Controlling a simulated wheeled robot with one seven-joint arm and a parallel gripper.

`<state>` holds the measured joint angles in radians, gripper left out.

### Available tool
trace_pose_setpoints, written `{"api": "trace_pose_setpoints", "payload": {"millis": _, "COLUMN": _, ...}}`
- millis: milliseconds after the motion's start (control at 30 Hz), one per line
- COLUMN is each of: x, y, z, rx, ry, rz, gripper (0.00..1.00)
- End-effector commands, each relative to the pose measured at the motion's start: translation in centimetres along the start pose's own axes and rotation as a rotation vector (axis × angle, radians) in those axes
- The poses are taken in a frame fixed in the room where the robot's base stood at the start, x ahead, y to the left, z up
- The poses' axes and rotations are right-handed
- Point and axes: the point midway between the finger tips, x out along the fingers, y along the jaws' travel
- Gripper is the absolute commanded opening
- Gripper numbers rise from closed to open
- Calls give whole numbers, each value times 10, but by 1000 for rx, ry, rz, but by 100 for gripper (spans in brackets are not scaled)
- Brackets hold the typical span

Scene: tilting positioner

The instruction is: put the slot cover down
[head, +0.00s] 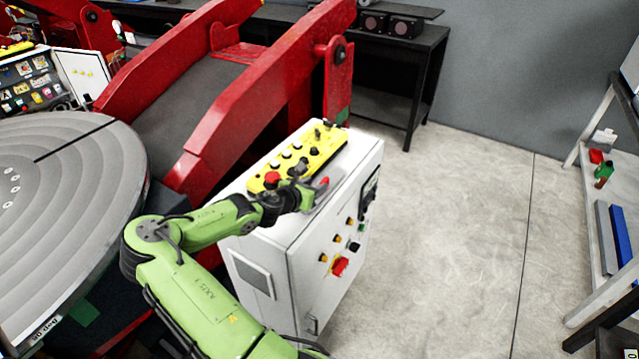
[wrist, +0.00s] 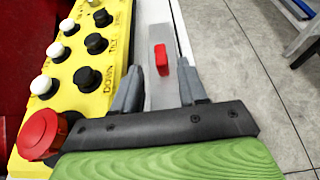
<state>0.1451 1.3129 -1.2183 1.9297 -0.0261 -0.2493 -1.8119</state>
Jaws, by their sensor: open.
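The slot cover is a grey flat plate with a red grip (head: 324,182) on top. It lies on the white cabinet's top, beside the yellow control pendant, and also shows in the wrist view (wrist: 160,92). My gripper (head: 310,194) is just beside the cover at the cabinet top. In the wrist view my gripper (wrist: 158,88) is open, with one finger on each side of the grey plate. The red grip is beyond the fingertips in that view, with nothing held. Whether a finger touches the plate I cannot tell.
The yellow pendant (head: 300,158) with a red stop button (wrist: 40,134) is close on the left. The white cabinet (head: 290,235) has knobs on its front. The red positioner frame (head: 240,105) and round table (head: 60,190) are left. A shelf (head: 600,225) stands right across clear floor.

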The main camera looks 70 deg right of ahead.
Motion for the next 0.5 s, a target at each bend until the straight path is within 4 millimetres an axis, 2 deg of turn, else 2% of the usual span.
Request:
{"api": "trace_pose_setpoints", "payload": {"millis": 33, "x": -16, "y": 2, "z": 1, "rx": 1, "ry": 1, "rz": 5, "gripper": 42}}
{"api": "trace_pose_setpoints", "payload": {"millis": 200, "x": -58, "y": 1, "z": 0, "rx": 0, "ry": 2, "rz": 3, "gripper": 42}}
{"api": "trace_pose_setpoints", "payload": {"millis": 333, "x": -76, "y": 0, "z": 0, "rx": 0, "ry": 1, "rz": 1, "gripper": 42}}
{"api": "trace_pose_setpoints", "payload": {"millis": 500, "x": -82, "y": 0, "z": 0, "rx": -1, "ry": 0, "rz": -1, "gripper": 42}}
